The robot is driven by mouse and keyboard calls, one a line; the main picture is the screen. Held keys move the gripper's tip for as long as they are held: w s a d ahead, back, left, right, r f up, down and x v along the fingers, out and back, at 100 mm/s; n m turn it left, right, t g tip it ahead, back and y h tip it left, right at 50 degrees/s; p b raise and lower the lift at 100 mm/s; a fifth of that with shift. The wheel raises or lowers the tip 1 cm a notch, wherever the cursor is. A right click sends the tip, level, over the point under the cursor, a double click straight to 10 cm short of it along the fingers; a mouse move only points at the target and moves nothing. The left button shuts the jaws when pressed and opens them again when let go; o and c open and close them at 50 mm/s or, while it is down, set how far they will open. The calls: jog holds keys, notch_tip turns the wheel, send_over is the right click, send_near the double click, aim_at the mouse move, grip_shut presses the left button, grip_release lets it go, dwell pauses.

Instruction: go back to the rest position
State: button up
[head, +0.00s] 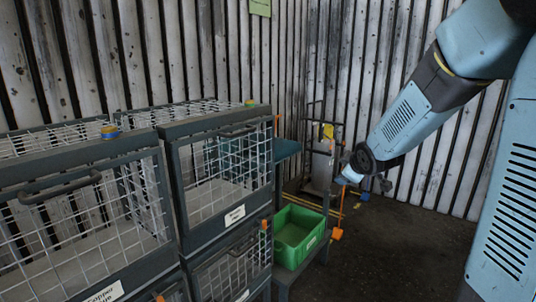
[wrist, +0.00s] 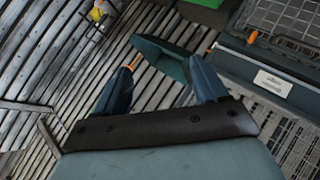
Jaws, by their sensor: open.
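The fingers are small and hard to make out there. The rest position itself is not marked in either view.
Stacked wire cages (head: 222,180) with labels fill the left. A green bin (head: 297,238) sits on a grey stand beside them, with a teal panel (head: 286,148) behind. A hand truck (head: 320,165) stands in the back corner. Dark floor (head: 400,250) is clear at lower right.

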jog(key=s+r+m+g, duration=0.2)
jog(key=s+m, duration=0.3)
jog(key=s, duration=1.1)
jog(key=s+r+m+g, duration=0.3)
jog(key=s+r+m, duration=0.2)
jog(key=s, duration=1)
jog(key=shift+s+a+m+g+h, duration=0.3)
jog(key=shift+s+m, duration=0.1)
jog(key=shift+m, duration=0.2)
